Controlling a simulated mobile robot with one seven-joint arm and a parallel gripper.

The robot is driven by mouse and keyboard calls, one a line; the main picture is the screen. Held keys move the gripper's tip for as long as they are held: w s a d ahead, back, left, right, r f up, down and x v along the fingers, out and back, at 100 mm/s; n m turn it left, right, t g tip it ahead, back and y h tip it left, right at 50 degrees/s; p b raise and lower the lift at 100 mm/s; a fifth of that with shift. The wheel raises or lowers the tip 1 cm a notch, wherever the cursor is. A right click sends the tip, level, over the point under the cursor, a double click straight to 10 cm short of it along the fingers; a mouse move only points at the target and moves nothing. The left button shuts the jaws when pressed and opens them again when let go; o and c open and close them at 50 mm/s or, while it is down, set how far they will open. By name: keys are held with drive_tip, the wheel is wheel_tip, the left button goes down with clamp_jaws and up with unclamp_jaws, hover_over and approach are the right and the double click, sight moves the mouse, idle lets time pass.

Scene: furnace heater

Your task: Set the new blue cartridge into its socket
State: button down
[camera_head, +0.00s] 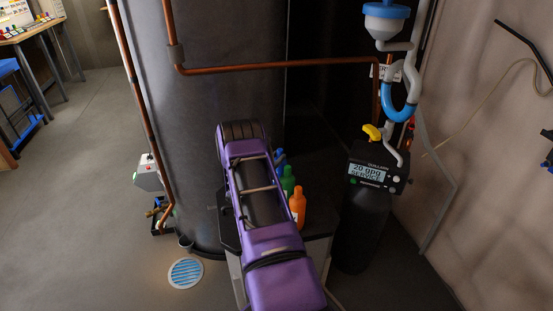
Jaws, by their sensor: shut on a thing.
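My purple arm reaches up the middle of the view from the bottom edge. It hides what lies behind and below it. My gripper and anything in it do not show. A blue bottle-shaped thing (280,157) stands partly hidden to the right of the arm, behind a green one (288,181) and an orange one (297,205). I cannot tell whether the blue one is the new cartridge. No socket can be made out.
A large dark cylindrical tank (205,90) with copper pipes (280,65) stands behind my arm. To the right is a dark unit with a lit display (368,172), under a blue-and-white funnel and trap (387,12). A floor drain (186,273) lies at lower left. Open floor (75,200) spreads left.

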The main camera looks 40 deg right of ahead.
drive_tip(key=c, duration=1.1)
unclamp_jaws()
drive_tip(key=shift+f, duration=0.15)
drive_tip(key=o, duration=0.5)
drive_tip(key=shift+c, duration=0.2)
drive_tip(key=shift+r, duration=0.2)
drive_tip(key=shift+a, duration=0.4)
drive_tip(key=p+v, duration=0.1)
drive_tip(key=v, duration=1)
drive_tip(key=shift+s, duration=0.2)
drive_tip(key=shift+a, duration=0.1)
